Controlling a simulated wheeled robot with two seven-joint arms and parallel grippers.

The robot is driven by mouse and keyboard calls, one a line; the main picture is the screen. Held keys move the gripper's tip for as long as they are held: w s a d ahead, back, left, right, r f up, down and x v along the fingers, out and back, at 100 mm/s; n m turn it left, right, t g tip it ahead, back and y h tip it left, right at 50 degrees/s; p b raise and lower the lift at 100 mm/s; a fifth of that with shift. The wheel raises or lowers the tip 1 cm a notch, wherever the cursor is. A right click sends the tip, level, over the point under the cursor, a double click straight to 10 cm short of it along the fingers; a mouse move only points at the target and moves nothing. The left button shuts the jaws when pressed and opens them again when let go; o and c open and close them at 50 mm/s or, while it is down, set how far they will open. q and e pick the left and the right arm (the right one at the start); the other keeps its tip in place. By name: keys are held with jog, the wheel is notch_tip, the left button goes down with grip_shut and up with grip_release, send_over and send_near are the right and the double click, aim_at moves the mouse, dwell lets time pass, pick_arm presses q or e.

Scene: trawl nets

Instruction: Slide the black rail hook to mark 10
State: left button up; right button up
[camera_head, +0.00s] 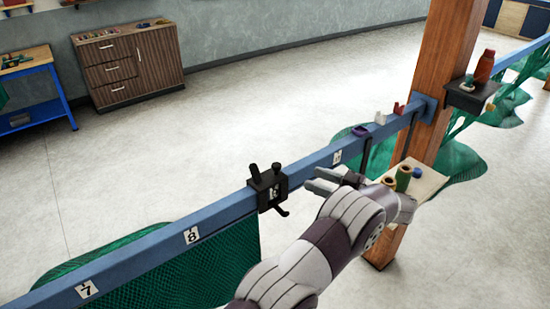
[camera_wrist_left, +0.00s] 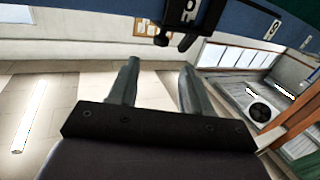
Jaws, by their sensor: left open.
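The black rail hook (camera_head: 268,188) sits on the blue rail (camera_head: 140,254), with two dark knobs on top and a hooked end below. It covers most of a white label. Labels 7 (camera_head: 86,290) and 8 (camera_head: 192,236) are to its left; a small label (camera_head: 337,157), too small to read surely, is to its right. My left gripper (camera_head: 313,179) is open and empty, in front of the rail, right of the hook and apart from it. In the left wrist view the hook (camera_wrist_left: 180,22) is beyond the open fingers (camera_wrist_left: 158,80). My right gripper is not in view.
A wooden post (camera_head: 435,85) carries the rail at the right. A small shelf (camera_head: 425,183) with several spools is close to my left wrist. Small red, white and purple items sit along the rail near the post. Green netting (camera_head: 205,270) hangs below the rail.

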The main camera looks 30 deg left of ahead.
aim_at(277, 164)
pick_arm(q)
jog(key=a+p, duration=0.2)
jog(key=a, duration=0.2)
jog(key=a+p, duration=0.2)
jog(key=a, duration=0.2)
jog(key=a+p, duration=0.3)
jog(key=a, duration=0.1)
jog(key=shift+s+a+r, duration=0.1)
jog(key=shift+a+r, duration=0.05)
jog(key=shift+r, duration=0.15)
jog(key=shift+a+f, duration=0.1)
jog(key=shift+f, duration=0.1)
grip_shut()
